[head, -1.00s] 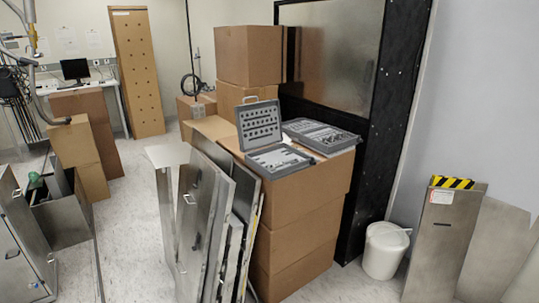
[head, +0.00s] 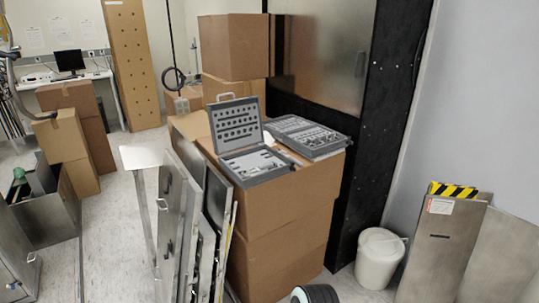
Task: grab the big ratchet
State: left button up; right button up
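An open grey tool case (head: 254,166) stands on top of a stack of brown cardboard boxes (head: 283,222), its lid upright with rows of small dark sockets. A second flat grey tool tray (head: 307,137) lies beside it to the right, holding several small metal parts. I cannot make out which piece is the big ratchet at this size. Neither of my grippers is in view.
Metal panels (head: 178,225) lean against the left side of the box stack. A white bucket (head: 379,258) and a metal piece with a yellow-black striped top (head: 440,245) stand at the right. Open floor (head: 110,245) lies at the left.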

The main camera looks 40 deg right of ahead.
aim_at(296, 163)
jog(key=l+u, duration=0.4)
jog(key=l, duration=0.65)
jog(key=l+u, duration=0.15)
jog(key=l, duration=0.95)
